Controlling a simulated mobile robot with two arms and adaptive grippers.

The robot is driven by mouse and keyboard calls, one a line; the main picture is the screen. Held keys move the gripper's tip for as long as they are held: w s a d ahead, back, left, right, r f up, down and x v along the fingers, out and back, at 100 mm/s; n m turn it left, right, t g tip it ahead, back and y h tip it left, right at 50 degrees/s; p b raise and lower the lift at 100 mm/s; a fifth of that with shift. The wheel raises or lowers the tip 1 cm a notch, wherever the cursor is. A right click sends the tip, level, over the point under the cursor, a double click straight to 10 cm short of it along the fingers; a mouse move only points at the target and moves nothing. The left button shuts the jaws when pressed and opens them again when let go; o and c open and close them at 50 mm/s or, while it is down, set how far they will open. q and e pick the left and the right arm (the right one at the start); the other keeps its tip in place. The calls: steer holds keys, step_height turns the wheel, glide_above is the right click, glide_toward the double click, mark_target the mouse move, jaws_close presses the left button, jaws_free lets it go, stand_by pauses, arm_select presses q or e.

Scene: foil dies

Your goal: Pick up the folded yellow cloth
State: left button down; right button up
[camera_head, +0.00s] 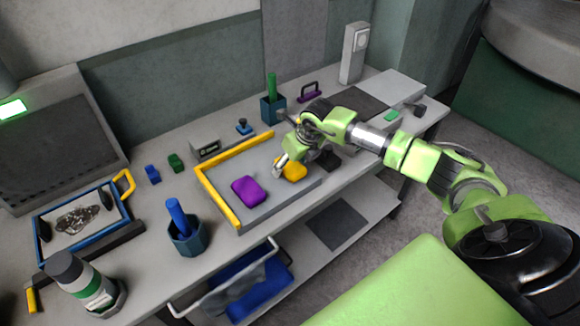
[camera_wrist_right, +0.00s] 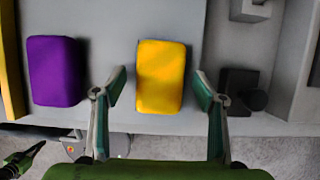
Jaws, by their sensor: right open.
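The folded yellow cloth (camera_head: 293,170) lies in the grey tray (camera_head: 281,201) with yellow edging on the bench. In the right wrist view the yellow cloth (camera_wrist_right: 161,76) sits ahead of and between the open fingers of my right gripper (camera_wrist_right: 159,86). In the head view my right gripper (camera_head: 296,160) is over the tray, beside the cloth and partly covering it. The fingers look apart from the cloth, with nothing between them held. A purple folded cloth (camera_head: 248,191) lies to the left in the same tray.
A black object (camera_wrist_right: 240,90) lies right of the yellow cloth. A blue holder (camera_head: 187,236) stands left of the tray, and another holder with a green handle (camera_head: 272,86) stands behind it. A tall grey box (camera_head: 353,53) stands at the back right.

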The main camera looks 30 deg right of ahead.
steer(key=shift+f+b, duration=0.25)
steer(key=shift+b, duration=0.1)
stand_by(0.3)
steer(key=c, duration=1.2)
